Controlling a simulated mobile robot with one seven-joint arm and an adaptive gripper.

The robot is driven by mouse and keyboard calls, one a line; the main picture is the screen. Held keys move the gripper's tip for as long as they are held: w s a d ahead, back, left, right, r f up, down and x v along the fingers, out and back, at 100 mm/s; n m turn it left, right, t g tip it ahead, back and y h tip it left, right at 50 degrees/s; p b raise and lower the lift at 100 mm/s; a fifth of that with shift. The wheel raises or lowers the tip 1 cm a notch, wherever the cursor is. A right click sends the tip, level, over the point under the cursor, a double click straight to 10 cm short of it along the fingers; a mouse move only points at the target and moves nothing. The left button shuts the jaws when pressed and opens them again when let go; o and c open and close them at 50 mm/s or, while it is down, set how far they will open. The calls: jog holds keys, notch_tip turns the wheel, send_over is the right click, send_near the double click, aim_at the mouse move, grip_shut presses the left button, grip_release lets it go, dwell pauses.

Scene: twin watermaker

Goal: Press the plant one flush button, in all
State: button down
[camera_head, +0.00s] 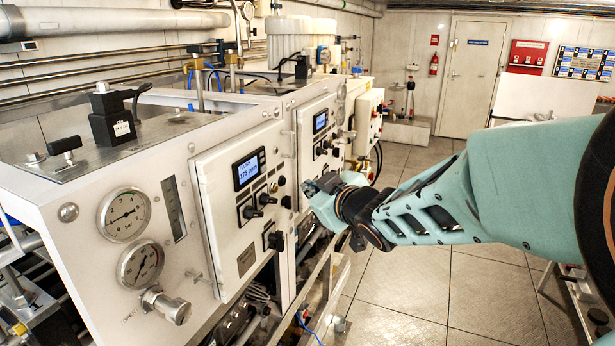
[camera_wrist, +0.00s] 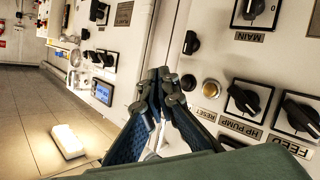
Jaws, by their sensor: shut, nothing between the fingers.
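My gripper (camera_wrist: 166,76) is shut with nothing between its fingertips. In the wrist view, the tips are close to a white control panel (camera_wrist: 210,55), just left of a small round grey button (camera_wrist: 187,82). Which button is the flush button cannot be read.
Black rotary knobs stick out near my fingers: MAIN (camera_wrist: 254,10), HP PUMP (camera_wrist: 243,99) and FEED (camera_wrist: 301,112). A second panel with a blue display (camera_head: 320,121) stands behind the nearer one. Pressure gauges (camera_head: 124,214) are at the left. Tiled floor (camera_head: 415,285) is open at the right.

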jog(key=shift+s+d+p, duration=0.2)
jog(key=shift+d+p, duration=0.05)
jog(key=shift+d, duration=0.35)
jog(key=shift+s+d+p, duration=0.2)
jog(key=shift+d, duration=0.35)
